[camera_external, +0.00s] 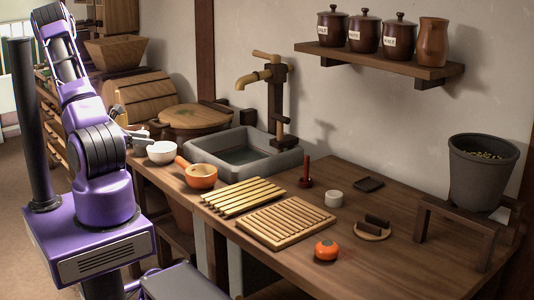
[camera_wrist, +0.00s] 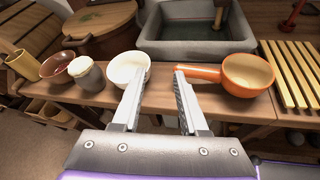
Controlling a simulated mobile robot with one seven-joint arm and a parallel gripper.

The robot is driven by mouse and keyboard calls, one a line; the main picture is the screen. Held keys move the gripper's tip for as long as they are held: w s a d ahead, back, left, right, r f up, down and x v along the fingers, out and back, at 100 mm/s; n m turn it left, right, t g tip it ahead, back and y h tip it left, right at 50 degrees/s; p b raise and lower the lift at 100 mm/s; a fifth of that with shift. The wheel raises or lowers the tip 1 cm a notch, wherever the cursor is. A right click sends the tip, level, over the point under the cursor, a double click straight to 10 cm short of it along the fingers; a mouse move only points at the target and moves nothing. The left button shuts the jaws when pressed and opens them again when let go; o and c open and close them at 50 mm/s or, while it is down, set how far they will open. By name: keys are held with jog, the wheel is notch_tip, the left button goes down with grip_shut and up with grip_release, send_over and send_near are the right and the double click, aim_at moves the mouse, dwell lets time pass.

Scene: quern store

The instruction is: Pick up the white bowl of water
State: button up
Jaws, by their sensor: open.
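The white bowl (camera_external: 161,153) stands upright near the front edge of the counter, left of the sink. In the wrist view the white bowl (camera_wrist: 124,70) is just beyond the left fingertip, left of the gap between the fingers. Its inside looks pale; I cannot make out water. My gripper (camera_wrist: 159,74) is open and empty, with its fingers pointing toward the counter. In the external view my gripper (camera_external: 147,142) is close to the bowl's left side. I cannot tell if a finger touches the bowl.
An orange handled pan (camera_wrist: 247,73) stands close on the right, its handle pointing at my right finger. A grey jar (camera_wrist: 88,76), a brown bowl (camera_wrist: 57,68) and a wooden cup (camera_wrist: 22,65) are left. The stone sink (camera_wrist: 185,47) is behind. Slatted racks (camera_external: 245,197) lie further right.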

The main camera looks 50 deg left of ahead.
aim_at(162, 154)
notch_tip(162, 154, down, 3)
jog(key=s+a+n+y, duration=0.1)
jog(key=s+n, duration=0.1)
jog(key=x, duration=0.5)
jog(key=b+x, duration=0.1)
jog(key=x, duration=1)
jog(key=shift+s+a+f+b, duration=0.1)
jog(key=shift+a+f+b, duration=0.1)
jog(key=shift+a+b, duration=0.15)
grip_shut()
jog(key=shift+s, duration=0.1)
dwell(0.4)
